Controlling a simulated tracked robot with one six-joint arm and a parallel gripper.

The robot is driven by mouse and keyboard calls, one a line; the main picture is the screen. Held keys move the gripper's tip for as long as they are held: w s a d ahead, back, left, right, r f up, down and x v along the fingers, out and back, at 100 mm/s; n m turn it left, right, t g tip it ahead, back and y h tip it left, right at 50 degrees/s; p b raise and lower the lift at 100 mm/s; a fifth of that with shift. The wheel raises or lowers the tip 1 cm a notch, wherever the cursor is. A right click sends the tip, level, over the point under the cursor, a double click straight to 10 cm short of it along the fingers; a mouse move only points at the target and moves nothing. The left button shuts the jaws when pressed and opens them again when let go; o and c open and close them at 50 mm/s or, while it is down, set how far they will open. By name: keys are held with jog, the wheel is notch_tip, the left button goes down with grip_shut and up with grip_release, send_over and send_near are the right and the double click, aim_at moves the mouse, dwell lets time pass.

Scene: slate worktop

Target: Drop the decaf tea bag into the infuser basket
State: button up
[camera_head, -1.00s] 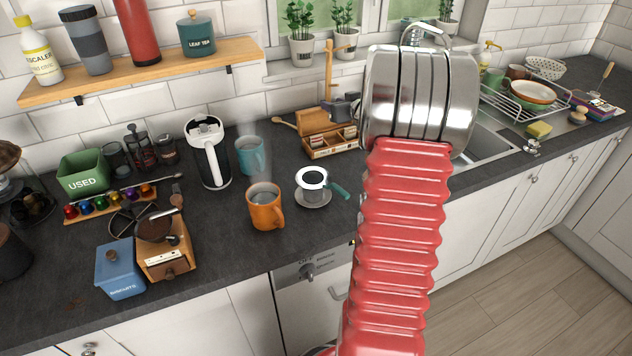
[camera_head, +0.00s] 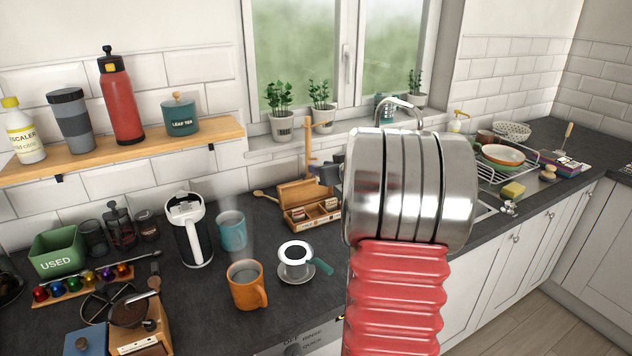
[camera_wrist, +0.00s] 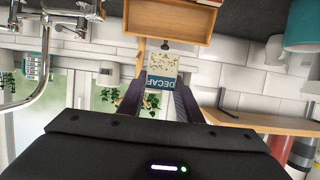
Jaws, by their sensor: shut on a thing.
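The decaf tea bag (camera_wrist: 162,72) shows in the wrist view as a small packet with a pale speckled part and a blue label reading DECAF. My gripper (camera_wrist: 162,88) is shut on it, with the bag between its dark fingertips. In the head view my gripper (camera_head: 326,173) is a small dark shape beside the wooden tea box, mostly hidden behind my arm; the bag cannot be made out there. The infuser basket (camera_head: 296,254), with a white rim and dark inside, stands on a saucer on the worktop, right of the orange mug. A teal handle lies at its right.
The open wooden tea box (camera_head: 312,215) stands behind the infuser and shows in the wrist view (camera_wrist: 168,22). A steaming orange mug (camera_head: 246,290) and a teal mug (camera_head: 231,235) stand left of the infuser. A sink and dish rack (camera_head: 510,170) are right.

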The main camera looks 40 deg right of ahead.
jog(key=s+a+r+n+y, duration=0.2)
jog(key=s+a, duration=0.4)
jog(key=a, duration=0.4)
jog(key=n+y, duration=0.3)
jog(key=y, duration=0.1)
send_over(296, 254)
jog(key=s+a, duration=0.2)
notch_tip(296, 254, down, 4)
jog(key=shift+w+d+r+t, duration=0.1)
jog(key=shift+w+d+t, duration=0.05)
jog(key=shift+t, duration=0.15)
jog(key=shift+f, duration=0.2)
jog(key=shift+f, duration=4.15)
jog(key=o, duration=1.1)
